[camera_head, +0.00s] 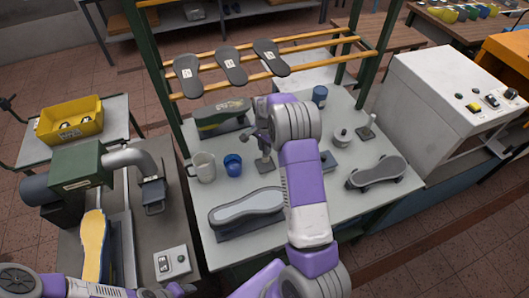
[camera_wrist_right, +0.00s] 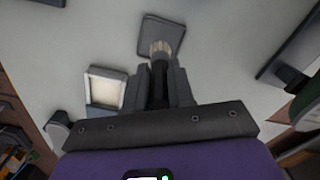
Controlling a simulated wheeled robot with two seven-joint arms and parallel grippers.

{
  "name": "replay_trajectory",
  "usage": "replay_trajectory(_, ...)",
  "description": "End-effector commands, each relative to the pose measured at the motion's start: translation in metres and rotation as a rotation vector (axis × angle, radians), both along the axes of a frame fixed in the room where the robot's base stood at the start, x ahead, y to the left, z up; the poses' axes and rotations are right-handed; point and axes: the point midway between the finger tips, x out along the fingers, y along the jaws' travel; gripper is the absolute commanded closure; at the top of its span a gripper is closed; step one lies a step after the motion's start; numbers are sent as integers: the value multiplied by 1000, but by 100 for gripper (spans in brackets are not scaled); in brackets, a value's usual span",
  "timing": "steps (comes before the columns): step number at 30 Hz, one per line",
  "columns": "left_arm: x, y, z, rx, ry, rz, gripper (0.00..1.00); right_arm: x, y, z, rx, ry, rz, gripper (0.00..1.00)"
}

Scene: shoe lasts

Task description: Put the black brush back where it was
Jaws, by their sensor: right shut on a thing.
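My right gripper (camera_head: 261,142) is over the middle of the work table, pointing down. In the right wrist view, its fingers (camera_wrist_right: 161,88) are shut on the black brush (camera_wrist_right: 161,52), whose dark handle runs between them and whose pale bristles point away from the jaws. The bristle end overlaps a dark grey flat pad (camera_wrist_right: 172,28); I cannot tell whether it touches. In the head view the brush is too small to make out clearly. A small dark plate (camera_head: 266,167) lies below the gripper there. My left gripper is out of view; only parts of my left arm show at the bottom left.
A white mug (camera_head: 203,166) and a blue cup (camera_head: 233,165) stand left of the gripper. A blue can (camera_head: 320,94) and a white jar (camera_head: 341,138) stand behind right. A rack holds soles above the back.

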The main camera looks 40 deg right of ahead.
Motion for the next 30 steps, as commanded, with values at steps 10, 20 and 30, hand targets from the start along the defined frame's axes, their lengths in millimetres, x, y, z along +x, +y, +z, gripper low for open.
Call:
replay_trajectory(10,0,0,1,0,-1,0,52,0,0,-34,0,0,0,100)
replay_trajectory(20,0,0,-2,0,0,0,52,0,0,-37,0,1,0,71)
replay_trajectory(30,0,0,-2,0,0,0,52,0,0,-37,0,1,0,52)
